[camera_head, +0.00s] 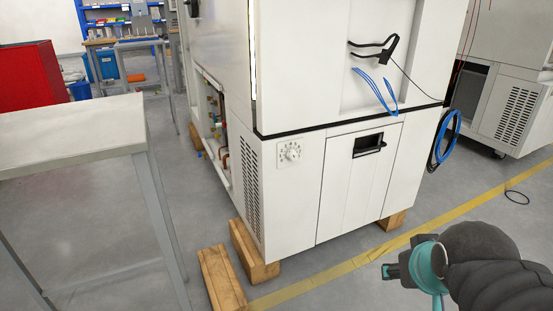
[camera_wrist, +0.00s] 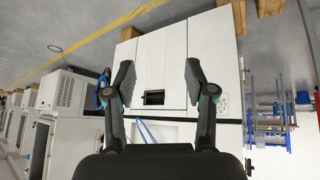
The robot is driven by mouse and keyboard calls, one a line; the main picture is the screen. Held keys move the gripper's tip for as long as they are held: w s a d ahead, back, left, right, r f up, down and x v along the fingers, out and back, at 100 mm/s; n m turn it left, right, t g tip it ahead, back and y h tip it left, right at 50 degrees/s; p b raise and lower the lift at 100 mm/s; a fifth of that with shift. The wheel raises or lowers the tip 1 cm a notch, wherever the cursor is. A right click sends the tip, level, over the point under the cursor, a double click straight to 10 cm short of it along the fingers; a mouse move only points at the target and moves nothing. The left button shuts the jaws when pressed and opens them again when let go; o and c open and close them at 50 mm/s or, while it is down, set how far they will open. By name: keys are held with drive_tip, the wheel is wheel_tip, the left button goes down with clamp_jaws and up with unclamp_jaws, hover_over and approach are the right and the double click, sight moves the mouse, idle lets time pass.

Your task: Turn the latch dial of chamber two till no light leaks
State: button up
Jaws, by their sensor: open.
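A white test chamber (camera_head: 350,190) stands in the middle of the head view; I see no readable number on it. A small pale dial (camera_head: 291,152) with marks around it sits on its lower front panel, near the left corner. A thin bright strip (camera_head: 252,50) runs up the chamber's edge above; I cannot tell if it is leaking light. My gripper (camera_head: 390,271) is at the lower right, well apart from the dial. In the wrist view its two fingers (camera_wrist: 158,78) are spread and empty, with the chamber front upside down beyond; the dial (camera_wrist: 222,103) is small there.
A white-topped table (camera_head: 70,135) stands at the left, with a red box (camera_head: 32,77) behind it. Wooden blocks (camera_head: 222,280) stick out under the chamber. Blue cables (camera_head: 375,88) hang on its front. Floor with a yellow line (camera_head: 340,268) is clear before it.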

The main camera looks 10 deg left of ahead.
drive_tip(key=w+n+t, duration=0.2)
drive_tip(key=w, duration=0.7)
drive_tip(key=n+t+y+b, duration=0.4)
drive_tip(key=n+t+y, duration=0.2)
drive_tip(key=n+y, duration=0.45)
approach(295, 158)
drive_tip(key=shift+n+h, duration=0.35)
drive_tip(key=shift+h, duration=0.1)
drive_tip(key=x, duration=0.4)
drive_tip(key=p+x, duration=0.1)
drive_tip(key=x, duration=0.4)
drive_tip(key=shift+a+r, duration=0.2)
drive_tip(key=shift+a, duration=0.2)
clamp_jaws()
